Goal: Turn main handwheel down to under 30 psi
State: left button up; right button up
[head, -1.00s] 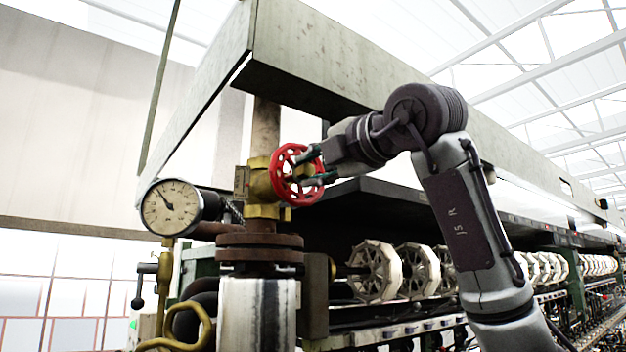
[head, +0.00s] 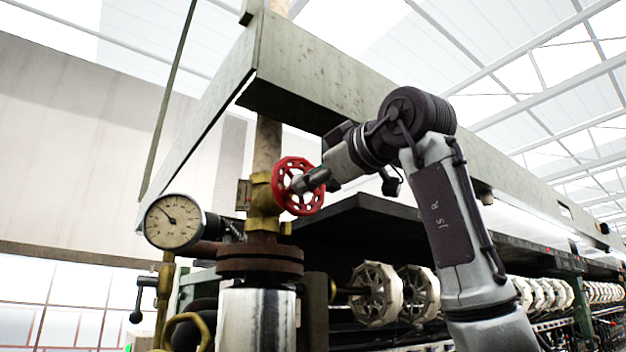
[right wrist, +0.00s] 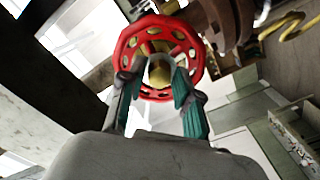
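The red handwheel (head: 298,186) is on a brass valve (head: 262,194) on a vertical pipe. A round white pressure gauge (head: 173,222) is left of the valve; its dark needle points to the upper left, and its figures are too small to read. My right gripper (head: 297,186) is at the face of the wheel. In the right wrist view its two teal-padded fingers (right wrist: 160,68) are apart, on either side of the hub of the red wheel (right wrist: 130,44). I cannot tell whether they touch the spokes. My left gripper is not in view.
A pale metal beam (head: 330,75) runs above the wheel and my arm. Below and to the right is the reeling machine with several white reels (head: 376,294). A rusty flange (head: 260,262) sits under the valve. A small black-knobbed lever (head: 136,316) is at lower left.

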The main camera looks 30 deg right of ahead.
jog(key=shift+o, duration=0.5)
jog(key=s+d+b, duration=0.1)
jog(key=s+b, duration=0.1)
jog(key=s, duration=0.5)
jog(key=shift+w, duration=0.1)
